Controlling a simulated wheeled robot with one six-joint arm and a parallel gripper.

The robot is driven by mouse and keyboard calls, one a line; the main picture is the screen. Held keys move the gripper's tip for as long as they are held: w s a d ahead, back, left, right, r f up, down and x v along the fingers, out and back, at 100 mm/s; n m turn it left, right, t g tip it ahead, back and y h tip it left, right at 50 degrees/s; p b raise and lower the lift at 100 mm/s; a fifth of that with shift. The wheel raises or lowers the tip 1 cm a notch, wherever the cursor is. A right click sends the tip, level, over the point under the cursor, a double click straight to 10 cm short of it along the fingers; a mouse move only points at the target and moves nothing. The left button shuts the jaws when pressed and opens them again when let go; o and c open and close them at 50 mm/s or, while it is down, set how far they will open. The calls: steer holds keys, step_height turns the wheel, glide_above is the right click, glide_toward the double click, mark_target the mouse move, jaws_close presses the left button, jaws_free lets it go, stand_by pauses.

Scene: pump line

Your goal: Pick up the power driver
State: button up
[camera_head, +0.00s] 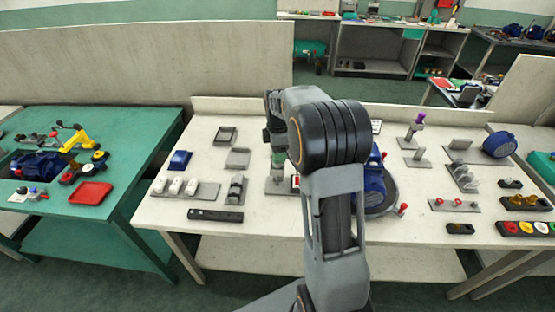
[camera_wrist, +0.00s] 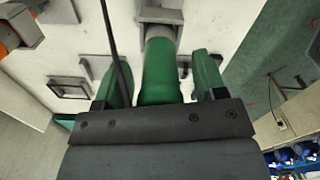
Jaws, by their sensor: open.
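The power driver (camera_wrist: 160,72) appears to be the green, rounded body in the middle of the wrist view. Its far end meets a grey holder (camera_wrist: 160,16). My gripper (camera_wrist: 163,82) is open, with one green finger on each side of the green body. A gap shows beside each finger, and the body's near end is hidden behind my gripper's dark palm. In the head view my gripper (camera_head: 277,152) is over the pale workbench (camera_head: 260,225), left of my arm, above a small grey stand. The driver cannot be told apart from the fingers there.
A blue round machine (camera_head: 376,190) is partly hidden behind my arm. Small fixtures crowd the right side. A green table (camera_head: 60,230) stands further left.

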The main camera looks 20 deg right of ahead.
steer(key=shift+f, duration=0.1)
steer(key=shift+c, duration=0.2)
steer(key=c, duration=1)
step_height(320, 180, up, 23)
steer(key=p, duration=0.6)
stand_by(0.5)
